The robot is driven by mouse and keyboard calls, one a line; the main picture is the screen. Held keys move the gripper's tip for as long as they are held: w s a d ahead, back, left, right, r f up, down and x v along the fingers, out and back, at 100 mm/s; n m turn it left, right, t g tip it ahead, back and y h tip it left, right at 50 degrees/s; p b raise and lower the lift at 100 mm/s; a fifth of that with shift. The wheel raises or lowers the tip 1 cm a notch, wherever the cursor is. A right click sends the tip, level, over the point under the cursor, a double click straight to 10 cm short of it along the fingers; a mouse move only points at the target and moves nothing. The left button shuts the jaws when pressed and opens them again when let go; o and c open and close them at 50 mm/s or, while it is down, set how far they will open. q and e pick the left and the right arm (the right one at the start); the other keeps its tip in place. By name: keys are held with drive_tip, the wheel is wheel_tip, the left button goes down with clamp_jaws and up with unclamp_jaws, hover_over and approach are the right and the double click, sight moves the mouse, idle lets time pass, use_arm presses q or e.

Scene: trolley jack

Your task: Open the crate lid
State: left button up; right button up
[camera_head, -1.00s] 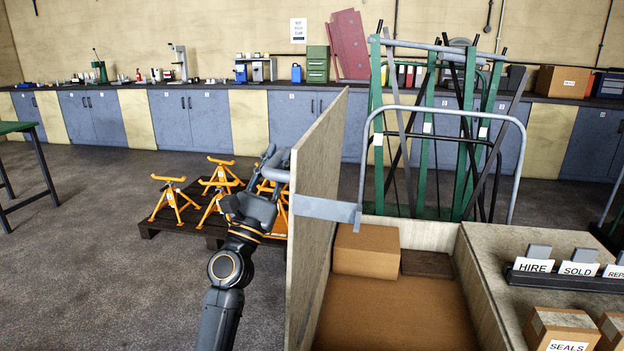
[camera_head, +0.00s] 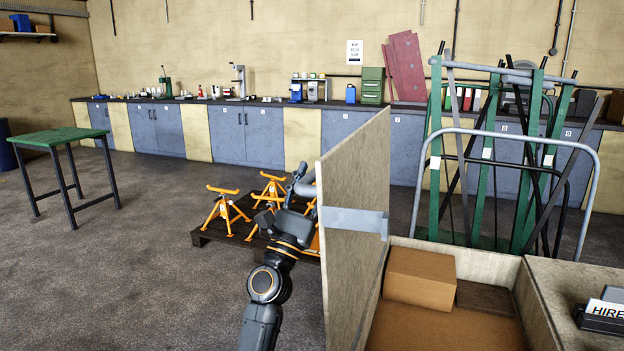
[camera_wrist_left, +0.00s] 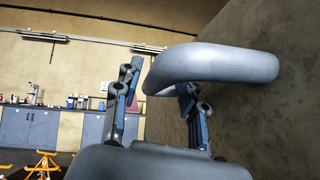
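The crate lid (camera_head: 350,245) stands raised, roughly upright, along the left side of the open crate (camera_head: 537,310). A grey metal strap (camera_head: 357,221) crosses the lid's inner face. My left gripper (camera_head: 303,187) is on the lid's outer side, at its handle. In the left wrist view, the grey looped handle (camera_wrist_left: 225,63) comes out from the lid (camera_wrist_left: 275,125). My right gripper is not in view.
Inside the crate is a cardboard box (camera_head: 420,278). A pallet (camera_head: 212,233) with orange stands (camera_head: 224,207) is behind my left arm. A rack of green bars (camera_head: 436,150) stands behind the crate. A green table (camera_head: 57,137) is at left; the floor between is clear.

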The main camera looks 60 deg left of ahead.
use_arm(q)
drive_tip(key=shift+s, duration=0.1)
idle(0.3)
drive_tip(key=v, duration=1.2)
drive_tip(key=shift+f, duration=0.15)
